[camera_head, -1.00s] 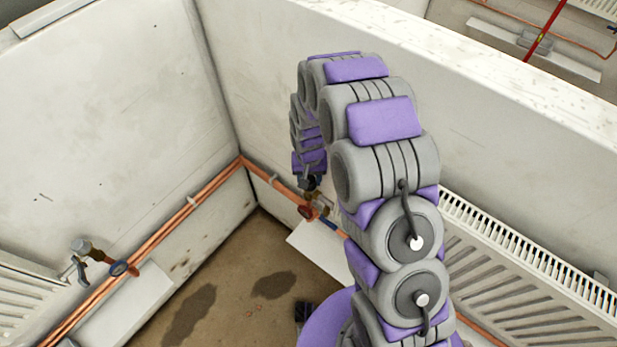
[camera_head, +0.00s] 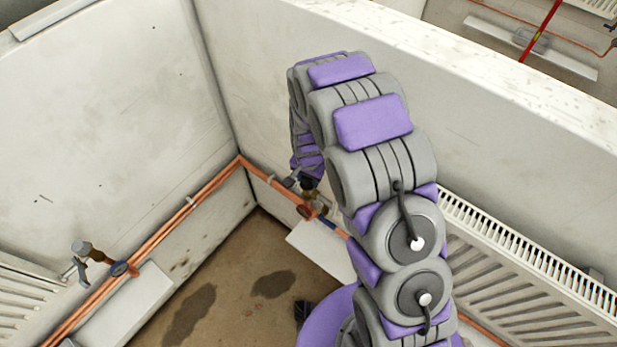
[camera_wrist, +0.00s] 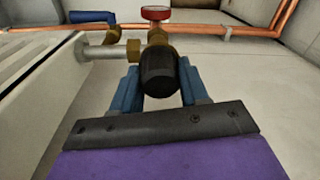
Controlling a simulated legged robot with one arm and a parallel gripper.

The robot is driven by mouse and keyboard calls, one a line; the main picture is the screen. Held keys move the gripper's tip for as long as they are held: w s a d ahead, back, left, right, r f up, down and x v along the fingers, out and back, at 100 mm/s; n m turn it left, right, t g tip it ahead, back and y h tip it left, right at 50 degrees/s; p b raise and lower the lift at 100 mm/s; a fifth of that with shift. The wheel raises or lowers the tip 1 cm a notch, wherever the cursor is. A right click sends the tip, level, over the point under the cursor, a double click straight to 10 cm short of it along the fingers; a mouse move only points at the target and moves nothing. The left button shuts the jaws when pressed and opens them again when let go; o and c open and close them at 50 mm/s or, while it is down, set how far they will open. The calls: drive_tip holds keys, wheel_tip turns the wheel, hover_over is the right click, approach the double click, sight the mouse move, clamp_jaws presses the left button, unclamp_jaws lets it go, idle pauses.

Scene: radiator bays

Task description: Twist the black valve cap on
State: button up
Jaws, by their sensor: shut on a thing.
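The black valve cap (camera_wrist: 159,74) shows in the middle of the wrist view, with the brass valve body (camera_wrist: 155,38) right behind it. The cap lines up with the valve; whether it is seated on the thread cannot be told. My gripper (camera_wrist: 160,85) has its two blue fingers on either side of the cap and is shut on it. A red round handle (camera_wrist: 155,13) stands beyond the valve. In the head view my gripper (camera_head: 309,184) is small and partly hidden at the valve near the far wall.
A radiator (camera_wrist: 60,85) stands close on the left in the wrist view, joined by a metal pipe stub. Copper pipes (camera_head: 190,208) run along the walls. Another valve (camera_head: 85,252) sits at the left radiator. Bare floor (camera_head: 245,265) lies between.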

drive_tip(key=o, duration=1.1)
drive_tip(key=shift+s+a+f, duration=0.1)
drive_tip(key=shift+a+f, duration=0.05)
drive_tip(key=shift+f, duration=0.05)
drive_tip(key=shift+s, duration=0.1)
drive_tip(key=shift+d+f, duration=0.1)
drive_tip(key=shift+d, duration=0.1)
drive_tip(key=shift+s, duration=0.1)
drive_tip(key=c, duration=0.4)
drive_tip(key=shift+o, duration=0.4)
drive_tip(key=shift+d, duration=0.1)
